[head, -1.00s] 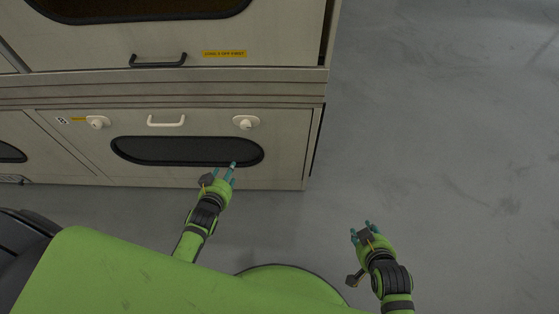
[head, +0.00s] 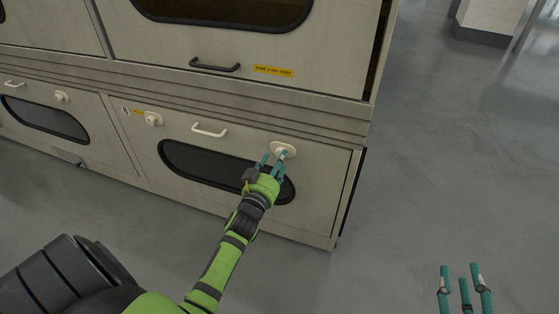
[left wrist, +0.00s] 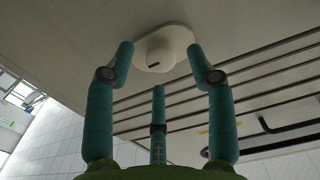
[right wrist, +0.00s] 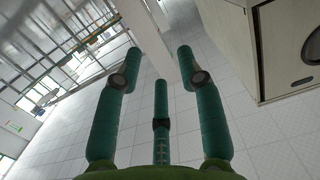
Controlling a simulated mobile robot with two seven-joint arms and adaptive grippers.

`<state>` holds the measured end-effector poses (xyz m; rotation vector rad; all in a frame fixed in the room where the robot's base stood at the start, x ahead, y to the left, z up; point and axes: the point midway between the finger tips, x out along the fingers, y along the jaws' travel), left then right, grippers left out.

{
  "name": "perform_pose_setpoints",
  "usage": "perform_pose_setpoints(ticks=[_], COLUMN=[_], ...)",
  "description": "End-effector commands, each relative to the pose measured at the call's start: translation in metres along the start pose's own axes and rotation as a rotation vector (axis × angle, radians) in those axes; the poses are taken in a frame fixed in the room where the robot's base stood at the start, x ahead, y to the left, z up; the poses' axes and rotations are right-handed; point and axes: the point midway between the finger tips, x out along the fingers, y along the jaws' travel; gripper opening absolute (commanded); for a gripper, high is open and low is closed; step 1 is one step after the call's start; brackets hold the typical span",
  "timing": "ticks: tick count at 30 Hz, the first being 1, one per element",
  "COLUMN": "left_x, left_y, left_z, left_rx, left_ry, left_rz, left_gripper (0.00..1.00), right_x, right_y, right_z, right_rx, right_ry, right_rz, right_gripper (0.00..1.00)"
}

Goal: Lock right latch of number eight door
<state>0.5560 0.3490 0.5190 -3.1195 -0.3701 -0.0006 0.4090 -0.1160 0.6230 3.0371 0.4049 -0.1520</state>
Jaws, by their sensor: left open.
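The number eight door (head: 318,190) is a beige lower door with a dark oval window, a white handle (head: 209,131) and a small number label (head: 125,111) at its upper left. Its right latch (head: 290,148) is a white knob on an oval plate, partly hidden by my left fingers in the head view. My left gripper (head: 274,158) is open at this latch. In the left wrist view the knob (left wrist: 158,52) sits between and just beyond the spread fingertips; contact is unclear. The left latch (head: 153,119) is clear. My right gripper (head: 461,274) is open and empty, away from the cabinet.
An upper door with a black handle (head: 215,66) and a yellow label (head: 273,71) is above a ridged ledge. Another lower door (head: 45,118) is to the left. Open grey floor (head: 450,170) lies right of the cabinet.

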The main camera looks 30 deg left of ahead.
Motion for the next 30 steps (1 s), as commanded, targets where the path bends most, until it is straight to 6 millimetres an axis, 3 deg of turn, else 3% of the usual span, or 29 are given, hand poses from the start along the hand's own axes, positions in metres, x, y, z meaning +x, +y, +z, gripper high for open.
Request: perform_pose_setpoints(ticks=[9,20,24,30], left_x=[0.023,0.026,0.025,0.025], left_y=[0.000,0.000,0.000,0.000], left_z=[0.001,0.000,0.000,0.001], left_rx=[0.001,0.000,0.000,-0.001], left_ry=[-0.001,-0.001,-0.001,-0.003], left_rz=[0.000,0.001,0.000,0.000], left_gripper=[0.55,0.55,0.00,0.00], right_x=[-0.003,-0.004,-0.004,-0.004], right_y=[-0.010,-0.011,-0.011,-0.011], right_z=[-0.041,-0.047,-0.047,-0.047], right_rx=[-0.008,-0.008,-0.008,-0.008], right_ry=[0.218,0.245,0.244,0.244], right_rz=[-0.021,-0.024,-0.024,-0.024], right_gripper=[0.38,0.38,0.38,0.38])
